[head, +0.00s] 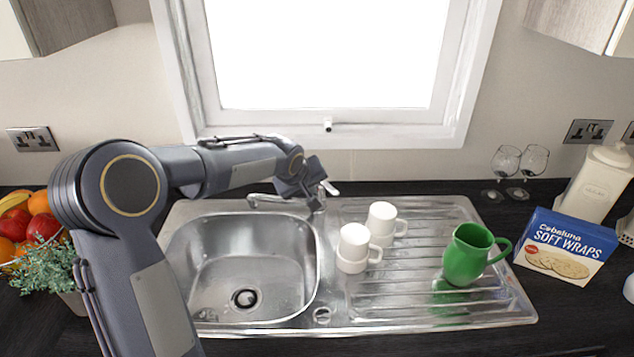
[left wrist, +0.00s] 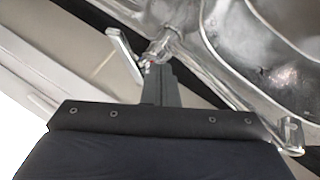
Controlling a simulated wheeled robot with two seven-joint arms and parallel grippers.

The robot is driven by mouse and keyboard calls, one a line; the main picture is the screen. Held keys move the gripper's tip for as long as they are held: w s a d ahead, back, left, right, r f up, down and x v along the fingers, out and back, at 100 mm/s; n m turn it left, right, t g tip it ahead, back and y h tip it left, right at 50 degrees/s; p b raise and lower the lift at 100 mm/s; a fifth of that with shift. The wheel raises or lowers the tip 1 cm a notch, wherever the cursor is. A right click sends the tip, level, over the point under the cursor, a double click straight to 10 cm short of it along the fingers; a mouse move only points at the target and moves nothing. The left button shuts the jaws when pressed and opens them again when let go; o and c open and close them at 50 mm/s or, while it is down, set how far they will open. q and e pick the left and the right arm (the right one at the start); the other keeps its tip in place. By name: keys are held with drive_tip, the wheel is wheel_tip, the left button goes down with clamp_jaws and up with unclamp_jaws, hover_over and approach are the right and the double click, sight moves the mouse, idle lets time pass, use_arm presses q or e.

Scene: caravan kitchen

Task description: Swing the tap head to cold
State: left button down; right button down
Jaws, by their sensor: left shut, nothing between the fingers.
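The chrome tap (head: 290,203) stands at the back edge of the steel sink, its spout pointing left over the basin. Its lever head (head: 329,188) shows just right of my left gripper. My left gripper (head: 314,194) is shut and empty, right at the tap body in the head view. In the left wrist view the closed fingers (left wrist: 159,84) reach up to the tap body, with the lever (left wrist: 124,52) to their left. Part of the tap is hidden behind the gripper, and I cannot tell whether they touch. My right gripper is not in view.
The sink basin (head: 242,262) is empty. White cups (head: 354,243) and a green jug (head: 466,256) stand on the drainer. A wraps box (head: 565,246), upturned glasses (head: 520,160) and a fruit basket (head: 35,222) flank the sink. The window wall is close behind the tap.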

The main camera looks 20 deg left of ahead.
sight(327, 188)
use_arm(q)
drive_tip(key=shift+w+d, duration=0.7)
drive_tip(key=shift+w, duration=0.1)
drive_tip(key=d+b, duration=0.1)
drive_tip(key=b, duration=0.1)
drive_tip(key=w+d+n+b, duration=0.1)
drive_tip(key=b, duration=0.2)
drive_tip(key=shift+f+y, duration=0.1)
drive_tip(key=shift+y, duration=0.3)
drive_tip(key=shift+a, duration=0.1)
